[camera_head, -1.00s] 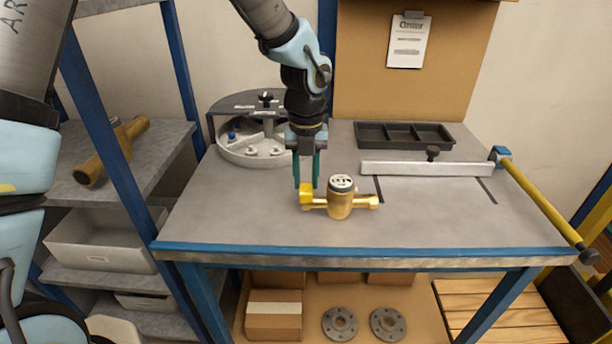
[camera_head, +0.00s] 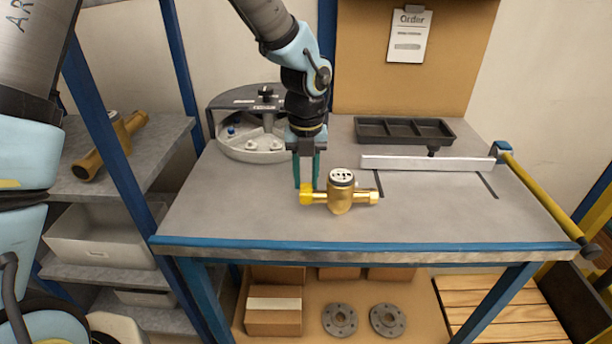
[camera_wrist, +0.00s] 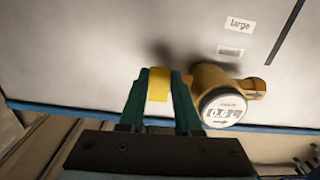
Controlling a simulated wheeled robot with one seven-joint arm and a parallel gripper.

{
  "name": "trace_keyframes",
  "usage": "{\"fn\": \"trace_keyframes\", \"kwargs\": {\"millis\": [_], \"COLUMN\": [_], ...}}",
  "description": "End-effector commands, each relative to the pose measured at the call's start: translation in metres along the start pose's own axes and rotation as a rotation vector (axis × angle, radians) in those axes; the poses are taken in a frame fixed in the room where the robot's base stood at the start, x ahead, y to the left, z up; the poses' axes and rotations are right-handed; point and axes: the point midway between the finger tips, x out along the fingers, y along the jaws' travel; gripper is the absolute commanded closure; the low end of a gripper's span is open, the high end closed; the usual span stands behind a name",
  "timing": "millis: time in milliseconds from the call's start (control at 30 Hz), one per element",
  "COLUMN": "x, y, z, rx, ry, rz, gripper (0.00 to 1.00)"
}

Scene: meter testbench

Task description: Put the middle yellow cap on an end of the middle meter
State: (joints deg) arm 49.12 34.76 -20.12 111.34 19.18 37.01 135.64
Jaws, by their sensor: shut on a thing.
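The brass meter (camera_head: 341,196) with a round white dial lies on the grey bench, its pipe ends pointing left and right. The dial also shows in the wrist view (camera_wrist: 224,108). My gripper (camera_head: 306,187) points down at the meter's left end, its green fingers shut on the yellow cap (camera_wrist: 158,84). In the head view the cap (camera_head: 306,197) is low at the bench, in line with the left pipe end and seemingly against it. A finger hides the join in the wrist view, so I cannot tell how far the cap is on.
A round grey fixture (camera_head: 250,147) stands behind left, and a black compartment tray (camera_head: 404,131) at the back. A metal bar (camera_head: 428,164) lies to the right. Another brass meter (camera_head: 108,146) is on the left shelf.

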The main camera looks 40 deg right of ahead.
Motion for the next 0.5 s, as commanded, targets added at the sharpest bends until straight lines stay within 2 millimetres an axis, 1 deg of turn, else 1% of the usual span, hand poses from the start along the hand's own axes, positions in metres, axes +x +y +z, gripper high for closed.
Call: {"fn": "trace_keyframes", "kwargs": {"millis": [233,267,500], "x": [0.0015,0.0016,0.0016], "y": [0.0,0.0,-0.0002], "z": [-0.0009,-0.0009,-0.001], "rx": [0.0,0.0,0.0], "ry": [0.002,0.002,0.002], "rz": [0.0,0.001,0.0], "gripper": [1.0,0.66,0.39]}}
